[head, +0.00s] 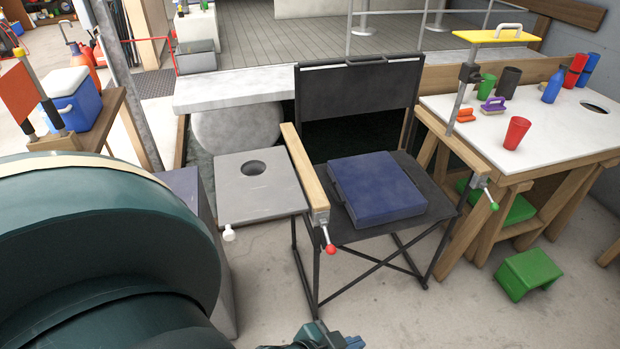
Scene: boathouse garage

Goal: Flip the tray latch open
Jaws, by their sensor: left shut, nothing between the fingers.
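A black folding chair (335,85) stands in the middle with a grey side tray (235,190), level, at its left. The tray has a round hole and a white knob (229,233) at its front left corner. A lever with a red knob (331,249) hangs from a metal bracket (320,217) at the front of the wooden armrest. I cannot tell which of these is the tray latch. My left gripper (350,342) is at the bottom edge, partly cut off, shut and empty, below and apart from the red knob. My right gripper is not in view.
A blue cushion (378,188) lies on the chair seat. A green stool (528,273) is on the floor. The floor before the chair is clear.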

